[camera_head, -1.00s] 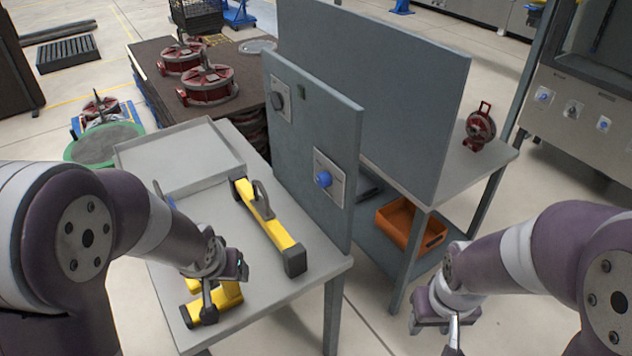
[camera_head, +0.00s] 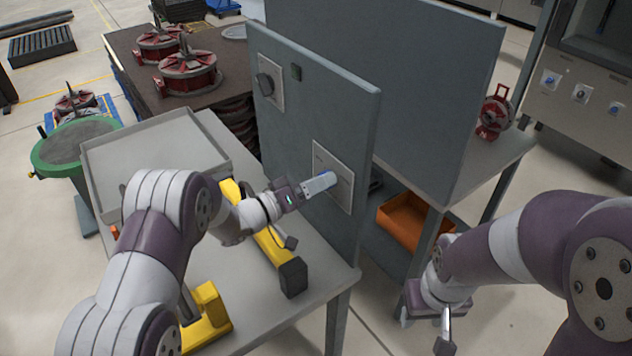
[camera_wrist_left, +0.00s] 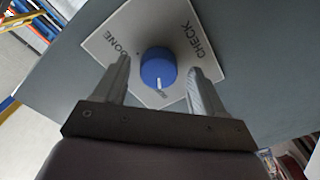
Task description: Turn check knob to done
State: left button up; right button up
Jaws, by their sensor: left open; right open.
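The blue check knob (camera_wrist_left: 158,68) sits on a light plate (camera_wrist_left: 187,45) marked DONE on the left and CHECK on the right in the left wrist view. Its white pointer mark is at the knob's lower edge in that view, toward neither word. My left gripper (camera_wrist_left: 158,75) is open, with one finger on each side of the knob in the picture; I cannot tell whether they touch it. In the head view my left gripper (camera_head: 322,184) is at the plate (camera_head: 340,165) and mostly hides the knob. My right gripper (camera_head: 432,325) hangs open and empty at the lower right.
The knob's plate is on a grey upright panel (camera_head: 315,110), which also bears a dark knob (camera_head: 265,84) farther back. A yellow bar tool (camera_head: 275,250) lies on the table below my left arm. An orange bin (camera_head: 400,222) is on the shelf behind the panel.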

pick_arm(q)
jog(key=shift+s+r, duration=0.1)
jog(key=c, duration=1.1)
jog(key=shift+o, duration=0.2)
jog(key=shift+m, duration=0.3)
jog(key=shift+s+d+m+b, duration=0.1)
jog(key=shift+m+b, duration=10.4)
jog(key=shift+m, duration=1.2)
